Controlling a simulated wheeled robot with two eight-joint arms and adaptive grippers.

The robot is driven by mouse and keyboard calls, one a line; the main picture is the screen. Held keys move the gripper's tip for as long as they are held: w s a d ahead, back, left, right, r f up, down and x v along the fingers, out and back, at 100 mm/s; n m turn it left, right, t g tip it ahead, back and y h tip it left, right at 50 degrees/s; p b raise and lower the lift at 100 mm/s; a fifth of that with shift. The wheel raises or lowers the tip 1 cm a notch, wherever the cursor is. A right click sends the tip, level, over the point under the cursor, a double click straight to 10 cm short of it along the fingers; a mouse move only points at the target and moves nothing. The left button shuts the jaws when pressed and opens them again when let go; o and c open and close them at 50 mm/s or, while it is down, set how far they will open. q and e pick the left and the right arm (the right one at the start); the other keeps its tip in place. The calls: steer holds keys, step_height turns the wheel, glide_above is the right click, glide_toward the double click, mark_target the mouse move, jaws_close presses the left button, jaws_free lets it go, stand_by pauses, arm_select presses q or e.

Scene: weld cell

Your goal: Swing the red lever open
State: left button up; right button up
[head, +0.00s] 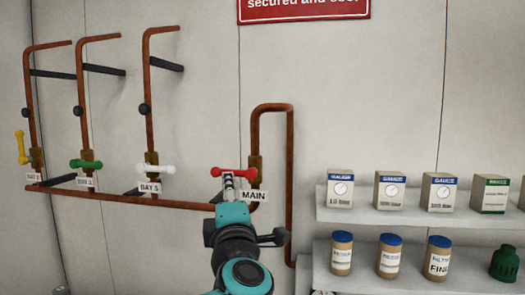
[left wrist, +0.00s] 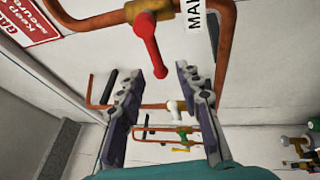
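The red lever (head: 233,173) lies roughly horizontal on the brass valve by the MAIN label (head: 254,196). In the left wrist view the red lever (left wrist: 147,40) is close, its free end by the fingertips. My left gripper (head: 230,182) is just in front of the lever in the head view and hides part of it. In the left wrist view my left gripper (left wrist: 171,66) is open, its two fingers apart with nothing gripped. I cannot tell whether a finger touches the lever. My right gripper is not in view.
White (head: 155,168), green (head: 86,164) and yellow (head: 20,147) levers sit on copper pipes to the left. A shelf (head: 420,216) with boxes and jars stands at the right. A red sign (head: 303,8) hangs above. The wall above the lever is clear.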

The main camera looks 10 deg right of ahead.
mark_target(234, 173)
arm_select(q)
steer(key=shift+n, duration=0.4)
steer(key=w, duration=0.2)
steer(key=w+r+p, duration=0.1)
steer(key=w, duration=0.2)
steer(key=w+r, duration=0.1)
steer(key=w, duration=0.1)
steer(key=shift+w+a, duration=0.4)
steer(key=shift+a, duration=0.05)
jaws_close()
